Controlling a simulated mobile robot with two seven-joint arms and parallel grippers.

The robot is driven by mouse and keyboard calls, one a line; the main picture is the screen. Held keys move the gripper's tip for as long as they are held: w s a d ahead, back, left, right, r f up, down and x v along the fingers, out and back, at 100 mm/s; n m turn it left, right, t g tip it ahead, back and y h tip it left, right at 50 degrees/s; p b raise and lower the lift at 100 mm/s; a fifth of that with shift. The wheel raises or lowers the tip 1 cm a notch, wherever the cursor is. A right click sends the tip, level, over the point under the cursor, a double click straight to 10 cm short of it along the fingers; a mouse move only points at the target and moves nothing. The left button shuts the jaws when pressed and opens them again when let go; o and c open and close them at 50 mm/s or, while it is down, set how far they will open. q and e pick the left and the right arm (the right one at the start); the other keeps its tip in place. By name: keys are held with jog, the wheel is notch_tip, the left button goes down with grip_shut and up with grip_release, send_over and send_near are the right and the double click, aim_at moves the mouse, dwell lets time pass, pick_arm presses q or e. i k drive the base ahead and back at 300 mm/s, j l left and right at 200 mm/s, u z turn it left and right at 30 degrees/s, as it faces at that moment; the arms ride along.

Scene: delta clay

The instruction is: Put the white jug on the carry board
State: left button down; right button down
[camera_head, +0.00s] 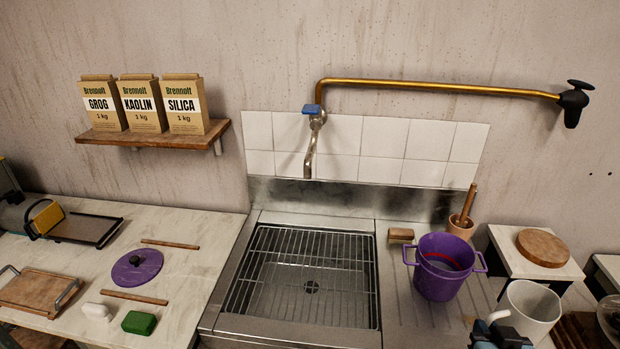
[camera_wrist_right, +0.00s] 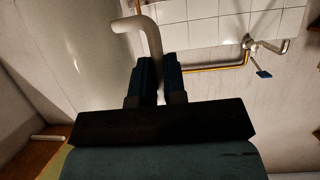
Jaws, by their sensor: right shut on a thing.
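The white jug (camera_head: 527,309) is at the lower right of the head view, open end up. My right gripper (camera_head: 500,337) is at its left side, with blue fingers shut on the jug's handle. In the right wrist view the jug's pale wall (camera_wrist_right: 85,50) fills the left, and the handle (camera_wrist_right: 150,45) runs down between the blue fingers (camera_wrist_right: 158,85). Whether the jug's base touches anything is hidden. The carry board (camera_head: 36,291), wooden with metal handles, lies on the left worktop with its top bare. My left gripper is not in view.
A sink with a wire rack (camera_head: 300,275) lies between jug and board. A purple bucket (camera_head: 440,280) stands on the drainer beside the jug. A purple lid (camera_head: 137,267), wooden sticks, a green block (camera_head: 139,323) and a white piece (camera_head: 97,312) lie right of the board.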

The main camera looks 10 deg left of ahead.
aim_at(32, 296)
jog(key=j+u, duration=0.15)
jog(key=u, duration=0.2)
jog(key=j+u, duration=0.1)
jog(key=u, duration=0.3)
jog(key=j+u, duration=0.15)
jog(key=u, duration=0.2)
jog(key=i+j+u, duration=0.6)
jog(key=j, duration=0.2)
jog(key=i+j, duration=0.35)
jog(key=i+j+u, duration=0.1)
jog(key=i+j, duration=0.2)
jog(key=j, duration=0.3)
